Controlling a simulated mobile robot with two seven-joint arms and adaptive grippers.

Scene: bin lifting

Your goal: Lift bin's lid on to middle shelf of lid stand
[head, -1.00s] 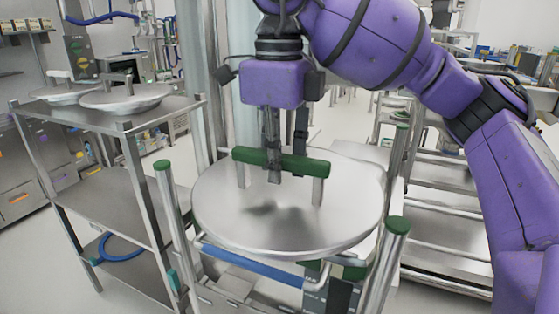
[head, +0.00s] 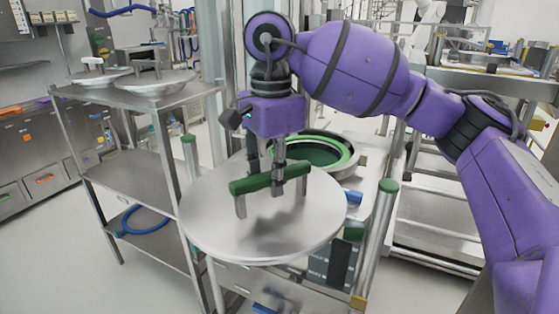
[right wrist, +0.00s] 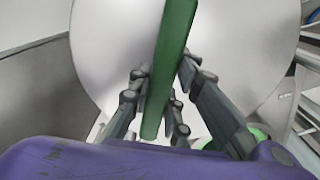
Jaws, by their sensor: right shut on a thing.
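The bin's lid (head: 215,213) is a round metal disc with a green bar handle (head: 250,184) on two posts. My right gripper (head: 278,178) is shut on the green handle and holds the lid off the bin, in front of it. The right wrist view shows the fingers on both sides of the handle (right wrist: 169,70), with the lid (right wrist: 115,50) behind. The bin (head: 320,152) stands behind the lid, its green-rimmed opening partly uncovered. The lid stand (head: 130,170) is a metal rack at the left, with top, middle and bottom shelves. My left gripper is not in view.
Two metal lids with handles (head: 155,82) lie on the stand's top shelf. The middle shelf looks empty. Green-capped posts (head: 388,187) stand around the bin.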

